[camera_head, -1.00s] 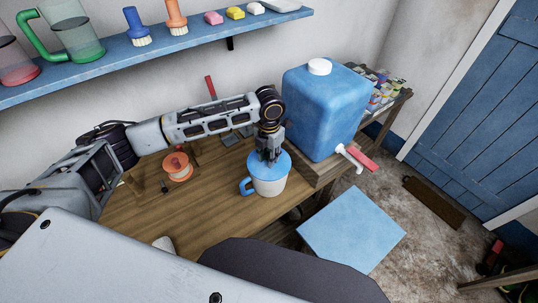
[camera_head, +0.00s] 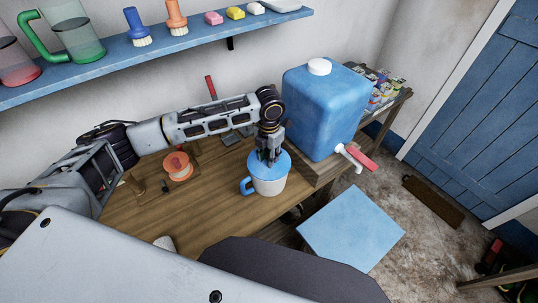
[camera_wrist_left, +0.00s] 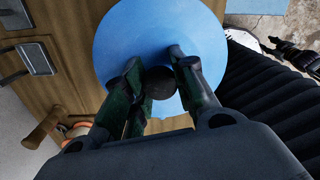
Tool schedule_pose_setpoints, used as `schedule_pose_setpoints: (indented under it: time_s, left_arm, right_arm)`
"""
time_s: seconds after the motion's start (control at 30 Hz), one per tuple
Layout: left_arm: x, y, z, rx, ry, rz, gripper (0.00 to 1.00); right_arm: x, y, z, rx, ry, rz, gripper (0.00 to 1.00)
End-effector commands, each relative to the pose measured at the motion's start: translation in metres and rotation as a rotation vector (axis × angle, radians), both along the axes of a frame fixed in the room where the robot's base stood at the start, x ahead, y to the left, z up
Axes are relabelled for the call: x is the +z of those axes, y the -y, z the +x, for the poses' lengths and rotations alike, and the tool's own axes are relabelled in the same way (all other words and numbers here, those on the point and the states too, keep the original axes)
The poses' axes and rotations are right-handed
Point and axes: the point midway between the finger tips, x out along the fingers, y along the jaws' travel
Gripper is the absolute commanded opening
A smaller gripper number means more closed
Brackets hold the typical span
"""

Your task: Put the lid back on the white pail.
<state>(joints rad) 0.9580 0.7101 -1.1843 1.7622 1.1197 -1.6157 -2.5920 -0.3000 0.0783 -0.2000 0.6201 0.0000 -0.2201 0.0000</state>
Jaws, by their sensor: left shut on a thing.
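The white pail (camera_head: 271,184) stands upright on the wooden table, with a blue handle at its left side. The blue lid (camera_head: 283,160) lies over the pail's mouth. In the head view it looks level and seems to rest on the rim; whether it is fully seated I cannot tell. My left gripper (camera_head: 269,157) points down over the lid. In the left wrist view its fingers (camera_wrist_left: 160,75) are shut on the dark round knob (camera_wrist_left: 157,82) of the lid (camera_wrist_left: 125,35). The lid hides the pail there. My right gripper is not in view.
A big blue water container (camera_head: 322,110) with a red-handled tap (camera_head: 356,157) stands just right of the pail. An orange spool (camera_head: 178,167) lies to the left on the table (camera_head: 210,212). A blue shelf (camera_head: 180,50) with jugs and brushes runs along the wall.

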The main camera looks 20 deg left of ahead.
Motion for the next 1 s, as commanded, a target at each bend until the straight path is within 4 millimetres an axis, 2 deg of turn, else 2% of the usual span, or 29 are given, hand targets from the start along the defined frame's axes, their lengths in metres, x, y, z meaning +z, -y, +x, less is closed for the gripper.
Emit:
schedule_pose_setpoints:
  time_s: [0.93,0.97,1.0]
  left_arm:
    - [-0.0004,0.0,0.0,0.0,0.0,0.0,0.03]
    - [-0.0004,0.0,0.0,0.0,0.0,0.0,0.3]
    - [-0.0004,0.0,0.0,0.0,0.0,0.0,0.36]
  right_arm:
    - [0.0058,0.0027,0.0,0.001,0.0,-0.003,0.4]
    - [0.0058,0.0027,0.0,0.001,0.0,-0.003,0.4]
    - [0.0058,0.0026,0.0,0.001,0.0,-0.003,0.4]
